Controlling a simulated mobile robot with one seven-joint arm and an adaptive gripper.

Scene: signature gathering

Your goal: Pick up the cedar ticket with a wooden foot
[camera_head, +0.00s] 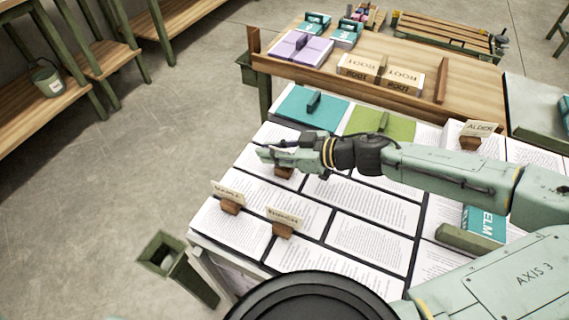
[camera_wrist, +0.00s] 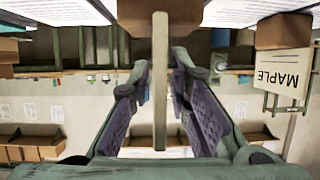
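A thin ticket (camera_wrist: 160,90) shows edge-on in the wrist view, upside down, with its brown wooden foot (camera_wrist: 160,18) at the top. Its lettering is not visible, so I cannot read whether it says cedar. My gripper (camera_wrist: 163,75) is open, with one finger on each side of the ticket and gaps between. In the head view my gripper (camera_head: 268,156) is low over the paper-covered table and hides this ticket's card. Only its foot (camera_head: 284,172) shows beneath the fingers.
The MAPLE ticket (camera_head: 229,192) stands near the left table edge; it also shows in the wrist view (camera_wrist: 282,65). Another footed ticket (camera_head: 284,218) stands in front, and the ALDER ticket (camera_head: 477,130) at right. A teal ELM item (camera_head: 484,223) lies beside my arm.

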